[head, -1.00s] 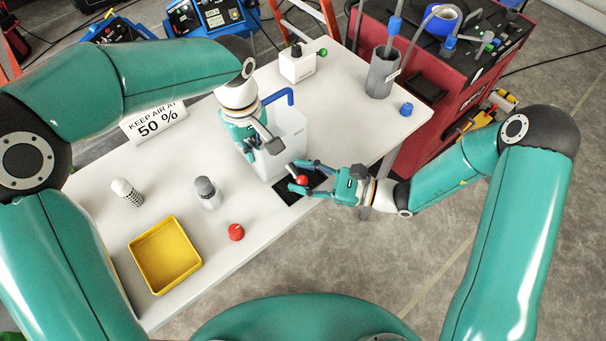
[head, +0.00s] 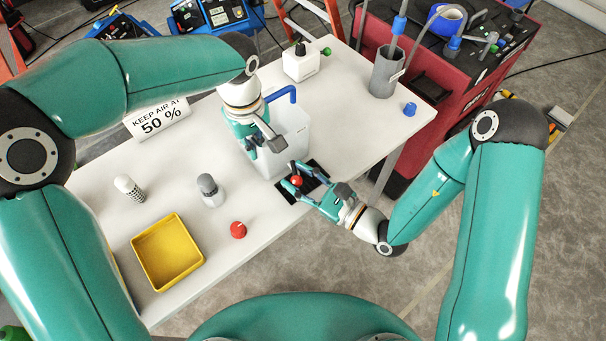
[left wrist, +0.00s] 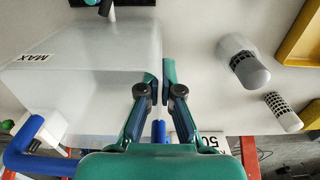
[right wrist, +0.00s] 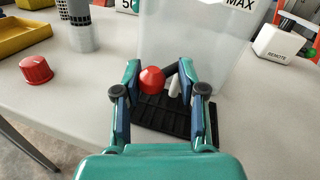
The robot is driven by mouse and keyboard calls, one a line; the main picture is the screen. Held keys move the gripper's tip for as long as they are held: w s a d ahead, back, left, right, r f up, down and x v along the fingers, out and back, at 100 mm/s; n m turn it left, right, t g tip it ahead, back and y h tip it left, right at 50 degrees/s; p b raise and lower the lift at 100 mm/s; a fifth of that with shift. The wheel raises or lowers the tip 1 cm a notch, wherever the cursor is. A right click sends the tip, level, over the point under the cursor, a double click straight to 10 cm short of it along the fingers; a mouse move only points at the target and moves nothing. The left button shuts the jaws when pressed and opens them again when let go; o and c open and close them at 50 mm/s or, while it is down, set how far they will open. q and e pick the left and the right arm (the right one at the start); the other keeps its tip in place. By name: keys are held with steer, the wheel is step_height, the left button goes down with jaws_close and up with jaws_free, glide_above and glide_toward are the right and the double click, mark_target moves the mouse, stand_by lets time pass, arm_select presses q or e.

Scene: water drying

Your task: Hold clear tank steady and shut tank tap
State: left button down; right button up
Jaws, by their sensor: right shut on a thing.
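The clear tank (head: 292,125) stands upright on the table, a blue pipe at its top. It fills the left of the left wrist view (left wrist: 75,85). My left gripper (head: 264,143) is at the tank's left side; its fingertips (left wrist: 159,75) are close together beside the tank's edge, and whether they grip it is unclear. My right gripper (head: 308,183) is low at the tank's front, shut on the tap lever with the red ball (head: 296,181). In the right wrist view the red ball (right wrist: 152,80) and pale spout (right wrist: 174,86) show between its fingers (right wrist: 160,75).
A black grate (right wrist: 165,118) lies under the tap. A red knob (head: 238,230), a yellow tray (head: 168,252), a grey-capped bottle (head: 210,190) and a white perforated cylinder (head: 129,188) stand left. A grey cup (head: 384,72) and blue cap (head: 409,109) are at the right.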

steer(key=shift+s+a+m+t+h, duration=0.15)
steer(key=shift+a+m+t+h, duration=0.25)
steer(key=shift+m+t+h, duration=0.15)
steer(key=shift+r, duration=0.1)
steer(key=o, duration=1.2)
steer(key=shift+d, duration=0.1)
steer(key=shift+d, duration=0.1)
